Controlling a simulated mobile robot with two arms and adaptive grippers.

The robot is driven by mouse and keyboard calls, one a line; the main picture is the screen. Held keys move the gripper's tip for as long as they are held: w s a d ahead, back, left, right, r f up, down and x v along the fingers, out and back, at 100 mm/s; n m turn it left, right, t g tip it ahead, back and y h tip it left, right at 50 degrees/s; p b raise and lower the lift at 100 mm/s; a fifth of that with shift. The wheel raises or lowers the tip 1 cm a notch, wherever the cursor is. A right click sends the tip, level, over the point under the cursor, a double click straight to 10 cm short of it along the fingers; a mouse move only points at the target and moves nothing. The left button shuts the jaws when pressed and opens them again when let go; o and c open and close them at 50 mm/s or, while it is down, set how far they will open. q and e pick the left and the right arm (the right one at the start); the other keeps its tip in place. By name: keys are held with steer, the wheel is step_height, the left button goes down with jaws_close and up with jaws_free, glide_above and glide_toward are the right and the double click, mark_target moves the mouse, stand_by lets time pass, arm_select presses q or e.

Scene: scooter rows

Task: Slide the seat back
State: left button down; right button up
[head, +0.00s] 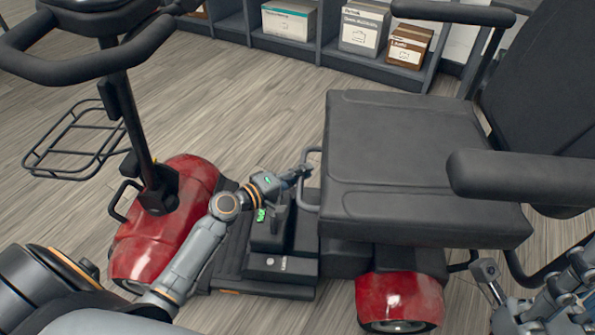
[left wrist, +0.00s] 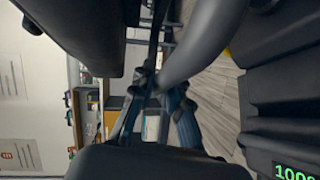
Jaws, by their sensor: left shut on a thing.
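The scooter's black padded seat (head: 420,150) stands above the footboard, with its backrest (head: 540,90) at the right. A grey looped bar (head: 311,180) sticks out at the seat's front edge. My left gripper (head: 298,173) is shut on this bar, just in front of the seat. In the left wrist view the grey bar (left wrist: 205,45) curves down to my left gripper's fingers (left wrist: 160,92). Part of the grip is hidden there by dark shapes close to the camera. My right gripper (head: 515,285) shows partly at the lower right, beside the rear wheel cover; its jaws are unclear.
The handlebar (head: 85,65), basket (head: 78,145) and red front cover (head: 165,220) stand at the left. A black box with a green light (head: 268,225) is on the footboard below my left gripper. An armrest (head: 520,178) overhangs on the near side. Shelves with boxes (head: 290,18) line the back.

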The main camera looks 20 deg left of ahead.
arm_select(q)
steer(key=c, duration=1.3)
jaws_free()
steer(key=shift+d, duration=0.3)
steer(key=shift+a, duration=0.1)
steer(key=shift+s+a, duration=0.15)
steer(key=shift+s, duration=0.05)
steer(key=v, duration=1.1)
steer(key=shift+s, duration=0.2)
steer(key=shift+a, duration=0.1)
